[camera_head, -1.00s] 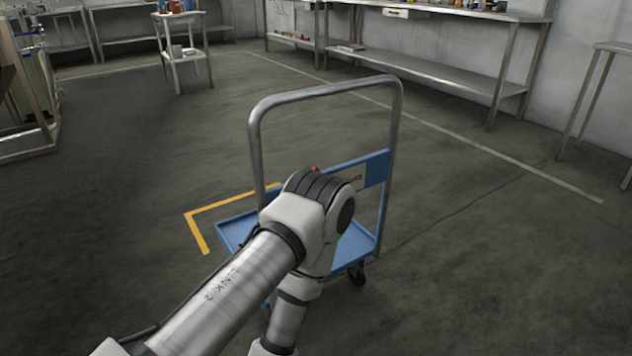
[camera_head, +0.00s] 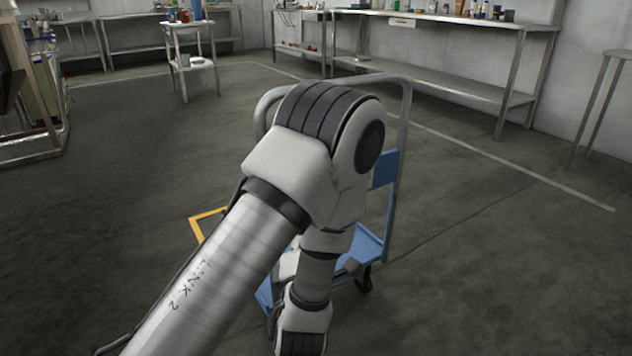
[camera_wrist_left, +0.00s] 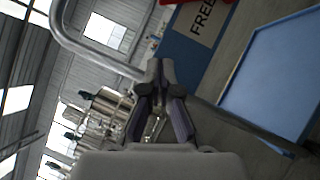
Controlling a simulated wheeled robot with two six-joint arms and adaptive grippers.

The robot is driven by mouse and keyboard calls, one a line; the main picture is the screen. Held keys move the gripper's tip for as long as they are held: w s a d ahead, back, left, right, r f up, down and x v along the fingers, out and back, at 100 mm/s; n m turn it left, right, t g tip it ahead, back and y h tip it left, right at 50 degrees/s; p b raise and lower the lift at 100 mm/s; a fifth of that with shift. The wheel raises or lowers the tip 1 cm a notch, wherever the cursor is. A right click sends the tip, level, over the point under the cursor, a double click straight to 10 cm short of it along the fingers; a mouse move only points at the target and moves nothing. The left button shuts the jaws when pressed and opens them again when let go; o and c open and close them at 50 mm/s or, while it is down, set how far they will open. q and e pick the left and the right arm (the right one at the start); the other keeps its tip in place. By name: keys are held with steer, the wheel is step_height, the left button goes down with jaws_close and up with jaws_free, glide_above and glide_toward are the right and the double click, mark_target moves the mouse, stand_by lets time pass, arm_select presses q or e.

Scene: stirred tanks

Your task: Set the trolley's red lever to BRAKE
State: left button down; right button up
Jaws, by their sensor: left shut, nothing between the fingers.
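The trolley shows in the head view as a grey tube handle (camera_head: 405,120) with a blue panel (camera_head: 384,170) and a blue deck (camera_head: 368,243). My left arm covers much of it, including the place of the red lever. In the left wrist view, the blue panel (camera_wrist_left: 185,50) carries a label reading FREE (camera_wrist_left: 204,20). A bit of red (camera_wrist_left: 182,1), perhaps the lever, is cut off at the top edge, so its setting cannot be told. My left gripper (camera_wrist_left: 160,65) is shut and empty, in front of the panel; contact cannot be told. My right gripper is out of view.
The deck (camera_wrist_left: 275,75) lies at the right in the wrist view, the handle tube (camera_wrist_left: 95,50) at the upper left. Benches (camera_head: 440,83) line the back wall. The floor right of the trolley is clear.

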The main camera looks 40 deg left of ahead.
arm_select(q)
steer(key=w+d+b+x, duration=0.1)
steer(key=d+b+x, duration=0.1)
steer(key=x, duration=1)
steer(key=shift+w+r+b, duration=0.5)
steer(key=shift+w+b, duration=0.1)
steer(key=shift+b, duration=0.05)
steer(key=shift+r, duration=0.1)
